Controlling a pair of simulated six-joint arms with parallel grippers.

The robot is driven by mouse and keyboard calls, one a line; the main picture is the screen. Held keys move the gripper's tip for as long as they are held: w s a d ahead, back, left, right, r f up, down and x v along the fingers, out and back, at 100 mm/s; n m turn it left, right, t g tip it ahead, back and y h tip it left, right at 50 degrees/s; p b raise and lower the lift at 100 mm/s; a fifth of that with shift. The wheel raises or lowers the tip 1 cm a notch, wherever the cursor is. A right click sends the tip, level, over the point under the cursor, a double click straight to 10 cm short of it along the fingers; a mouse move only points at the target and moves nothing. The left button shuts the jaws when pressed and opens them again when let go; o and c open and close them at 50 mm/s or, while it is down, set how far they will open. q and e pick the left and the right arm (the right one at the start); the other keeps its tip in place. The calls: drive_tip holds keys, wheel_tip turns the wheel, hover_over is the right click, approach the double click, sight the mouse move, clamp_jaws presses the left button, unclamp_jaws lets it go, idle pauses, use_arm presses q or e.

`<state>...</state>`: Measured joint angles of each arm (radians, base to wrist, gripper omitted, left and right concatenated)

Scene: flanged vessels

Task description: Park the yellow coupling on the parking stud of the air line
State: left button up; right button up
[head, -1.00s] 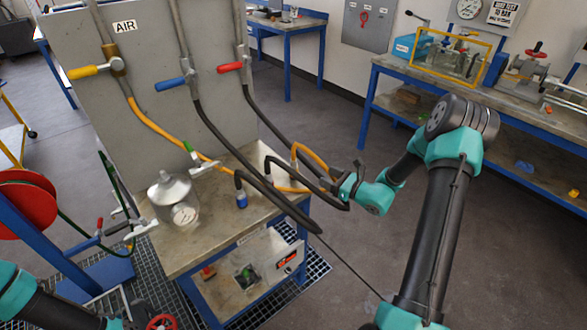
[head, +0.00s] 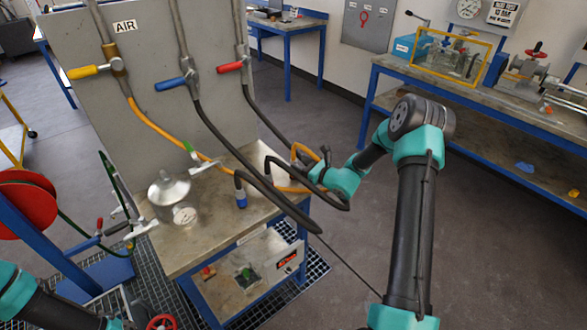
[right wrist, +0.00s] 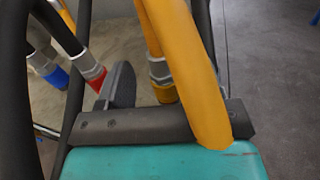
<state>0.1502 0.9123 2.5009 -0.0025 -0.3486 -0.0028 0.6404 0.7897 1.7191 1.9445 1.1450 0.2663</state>
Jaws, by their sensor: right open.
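The yellow coupling (right wrist: 164,92) shows in the right wrist view at the end of the yellow hose (right wrist: 185,60), low over the bench. My right gripper (head: 304,168) is over the bench's right edge in the head view. In the right wrist view it is open; one dark finger (right wrist: 119,86) stands just left of the yellow coupling, and the hose hides where the other finger is. In the head view the yellow hose (head: 160,130) runs down from the valve under the AIR sign (head: 124,26). I cannot make out the parking stud. My left gripper is out of view.
Dark hoses (head: 255,175) loop close around my right gripper. A blue coupling (head: 241,199) stands on the bench (head: 215,235); a red coupling (right wrist: 97,78) is left of the dark finger. The floor to the right is clear.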

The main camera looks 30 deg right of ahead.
sight(291, 159)
drive_tip(key=shift+x, duration=2.6)
drive_tip(key=shift+a, duration=0.1)
clamp_jaws()
drive_tip(key=shift+r, duration=0.1)
drive_tip(key=shift+r, duration=0.55)
wheel_tip(291, 159, up, 2)
drive_tip(key=shift+r, duration=0.1)
drive_tip(key=s+a+r, duration=0.1)
drive_tip(key=s+a, duration=0.7)
drive_tip(key=s, duration=0.6)
drive_tip(key=shift+r, duration=0.25)
